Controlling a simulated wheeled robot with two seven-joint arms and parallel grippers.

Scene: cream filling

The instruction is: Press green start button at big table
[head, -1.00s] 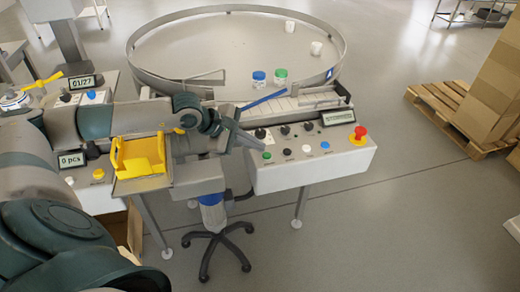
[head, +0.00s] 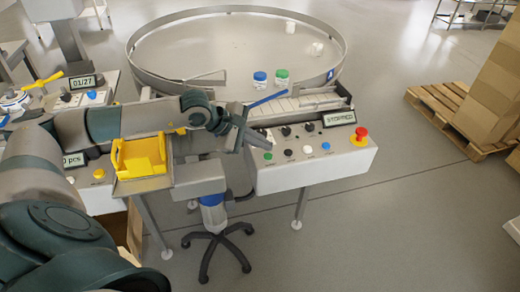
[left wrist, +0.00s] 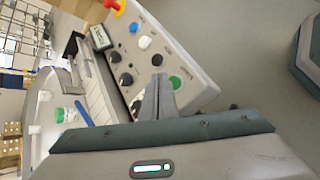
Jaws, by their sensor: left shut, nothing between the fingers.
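The green start button (head: 268,156) is at the left of the sloping control panel (head: 310,170) on the big round table (head: 132,75). My left gripper (head: 268,146) is shut and empty, with its fingertips just above and beside the green button in the head view. In the left wrist view, the closed fingertips (left wrist: 159,80) appear right beside the green button (left wrist: 175,83); I cannot tell whether they touch it. The small display (head: 339,117) on the panel reads "STOPPED". My right gripper is not in view.
A black button (head: 290,152), white button (head: 308,149), blue button (head: 326,146) and red emergency knob (head: 360,134) sit on the same panel, with black knobs behind. Blue-lidded (head: 260,78) and green-lidded (head: 282,77) jars stand on the round table. A yellow tray (head: 140,158) is left of the panel.

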